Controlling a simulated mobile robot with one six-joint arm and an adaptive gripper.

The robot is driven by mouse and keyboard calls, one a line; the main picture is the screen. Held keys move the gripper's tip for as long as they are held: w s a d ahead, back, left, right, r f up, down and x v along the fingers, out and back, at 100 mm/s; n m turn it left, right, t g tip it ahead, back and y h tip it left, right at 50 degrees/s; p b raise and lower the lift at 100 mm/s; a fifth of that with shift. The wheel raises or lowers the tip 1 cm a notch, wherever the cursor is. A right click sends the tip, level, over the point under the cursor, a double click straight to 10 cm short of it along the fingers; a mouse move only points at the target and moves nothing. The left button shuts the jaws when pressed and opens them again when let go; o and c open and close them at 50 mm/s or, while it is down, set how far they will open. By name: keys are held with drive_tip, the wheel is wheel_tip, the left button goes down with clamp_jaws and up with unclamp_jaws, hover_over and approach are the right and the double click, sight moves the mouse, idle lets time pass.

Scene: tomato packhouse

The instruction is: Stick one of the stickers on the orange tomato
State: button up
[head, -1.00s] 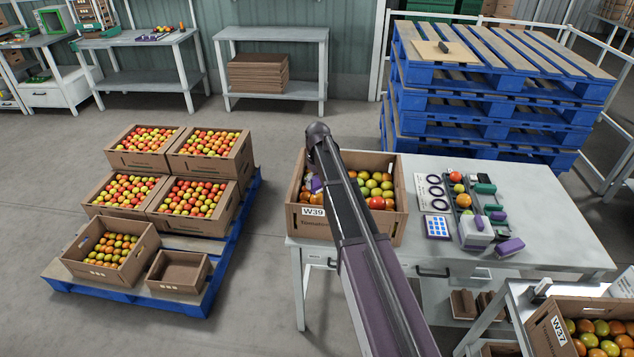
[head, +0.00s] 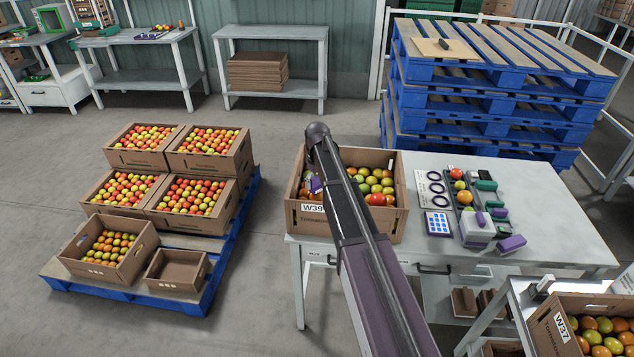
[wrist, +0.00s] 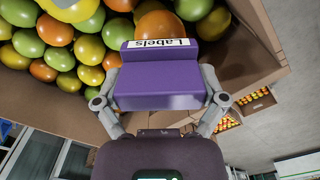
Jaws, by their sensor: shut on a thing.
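My gripper (wrist: 160,92) is shut on a purple block with a white strip reading "Labels" (wrist: 158,70). In the head view a bit of purple (head: 315,185) shows beside my arm, over the tomato crate marked W39 (head: 325,222). In the wrist view an orange tomato (wrist: 160,22) lies just beyond the block, partly hidden by it; I cannot tell if they touch. Another orange tomato (head: 464,197) sits in a dark tray on the table. A card with blue squares (head: 437,223) lies on the table right of the crate.
The crate holds green, yellow and orange tomatoes; its cardboard wall (wrist: 240,60) is close on the right in the wrist view. On the table (head: 550,225) are dark rings (head: 437,187), a grey device (head: 476,231) and a purple block (head: 511,244). The table's right part is clear.

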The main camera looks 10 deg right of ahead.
drive_tip(key=shift+f+b, duration=0.55)
idle(2.1)
drive_tip(key=shift+r, duration=0.15)
drive_tip(key=shift+r+p, duration=3.35)
drive_tip(key=shift+p, duration=0.2)
